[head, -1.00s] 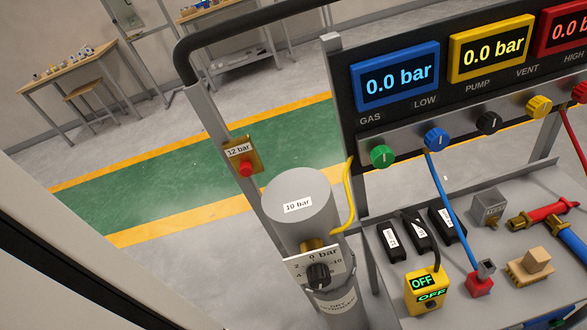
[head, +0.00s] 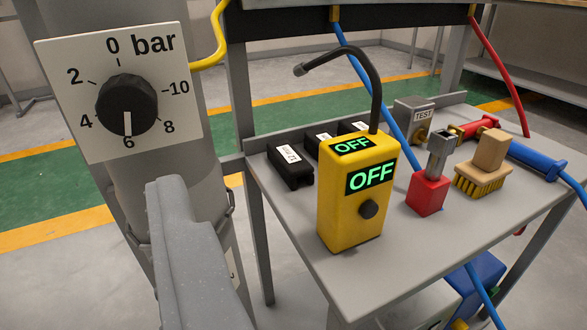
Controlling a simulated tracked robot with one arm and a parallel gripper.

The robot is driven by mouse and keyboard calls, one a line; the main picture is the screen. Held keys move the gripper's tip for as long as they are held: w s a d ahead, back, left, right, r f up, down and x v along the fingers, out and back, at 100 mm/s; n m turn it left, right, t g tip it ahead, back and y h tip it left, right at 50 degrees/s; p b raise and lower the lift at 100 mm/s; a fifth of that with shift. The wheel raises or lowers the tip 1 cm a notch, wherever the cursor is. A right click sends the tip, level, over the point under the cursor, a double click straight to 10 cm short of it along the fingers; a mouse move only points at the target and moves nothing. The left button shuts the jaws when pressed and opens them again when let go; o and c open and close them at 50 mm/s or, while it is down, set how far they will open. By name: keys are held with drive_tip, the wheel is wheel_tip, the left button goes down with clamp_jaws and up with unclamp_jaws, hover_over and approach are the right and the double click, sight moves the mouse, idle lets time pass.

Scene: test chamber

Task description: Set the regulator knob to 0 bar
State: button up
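The regulator knob (head: 127,104) is black and round, on a white dial plate (head: 70,60) at upper left. The dial reads "bar" with marks 0, 2, 4, 6, 8 and 10. The knob's white pointer line points down at 6; the 0 mark is at the top. The plate is in front of a grey cylinder (head: 170,200). A grey part of my gripper (head: 185,235) rises from the bottom, below and right of the dial, apart from the knob in the picture. Only one finger seems to show, so its opening is unclear.
Right of the dial stands a grey bench (head: 345,275) with a yellow box (head: 340,215) reading OFF, black blocks (head: 290,167), a red block with a metal fitting (head: 428,193), a brush (head: 483,170) and hoses. A yellow hose (head: 217,35) runs beside the plate.

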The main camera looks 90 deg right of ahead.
sight(127, 116)
drive_tip(key=shift+g, duration=0.3)
drive_tip(key=x, duration=0.4)
drive_tip(key=s+x, duration=0.1)
drive_tip(key=x, duration=0.4)
drive_tip(key=f+x, duration=0.1)
drive_tip(key=x, duration=0.3)
drive_tip(key=shift+d+f+b, duration=0.1)
drive_tip(key=shift+d+b, duration=0.25)
drive_tip(key=shift+d, duration=0.2)
drive_tip(key=c, duration=1)
